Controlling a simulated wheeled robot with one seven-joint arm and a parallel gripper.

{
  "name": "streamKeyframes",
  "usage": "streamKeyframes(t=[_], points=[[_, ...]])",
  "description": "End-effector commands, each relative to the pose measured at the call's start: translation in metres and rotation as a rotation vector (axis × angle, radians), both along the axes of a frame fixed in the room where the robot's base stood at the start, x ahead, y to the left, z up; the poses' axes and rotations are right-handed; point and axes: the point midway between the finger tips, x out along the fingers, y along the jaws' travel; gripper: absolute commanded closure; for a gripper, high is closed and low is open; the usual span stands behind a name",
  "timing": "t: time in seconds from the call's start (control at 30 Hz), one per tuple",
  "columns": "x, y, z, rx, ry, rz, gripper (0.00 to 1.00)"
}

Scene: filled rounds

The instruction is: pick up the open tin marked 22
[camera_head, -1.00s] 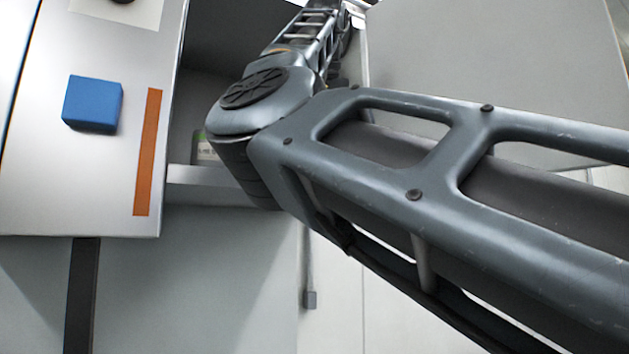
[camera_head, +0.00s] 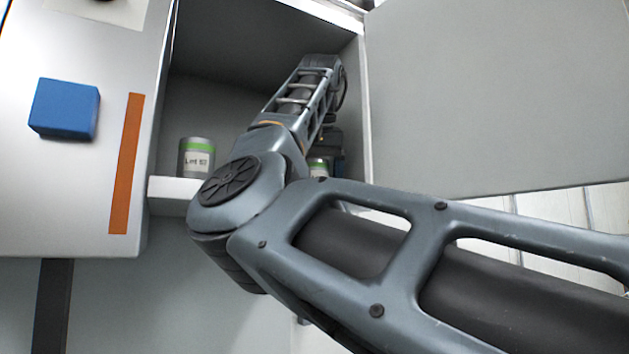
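A grey tin (camera_head: 196,158) with a green band and a white label stands upright on the cabinet shelf, left of my arm. Its small print looks like "Lot 82", but I cannot read it surely. A second tin (camera_head: 318,168) with a green band shows only in part behind my arm. Its label is not readable, and I cannot tell whether either tin is open. My gripper (camera_head: 328,148) is a dark shape inside the cabinet, close to the second tin. Its fingers are mostly hidden, so I cannot tell whether it touches or holds that tin.
The cabinet shelf edge (camera_head: 172,190) runs below the tins. A large grey door (camera_head: 490,90) stands open at right. At left, a pale panel carries a blue block (camera_head: 64,108) and an orange strip (camera_head: 126,165). The shelf has free room around the left tin.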

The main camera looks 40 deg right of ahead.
Motion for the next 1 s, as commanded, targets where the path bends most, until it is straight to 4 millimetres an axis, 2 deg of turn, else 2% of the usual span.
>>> streamKeyframes(t=[0.2, 0.8, 1.0], points=[[0.0004, -0.0003, -0.0012, 0.0, 0.0, 0.0, 0.1], [0.0003, -0.0002, -0.0009, 0.0, 0.0, 0.0, 0.66], [0.0003, -0.0003, -0.0007, 0.0, 0.0, 0.0, 0.66]])
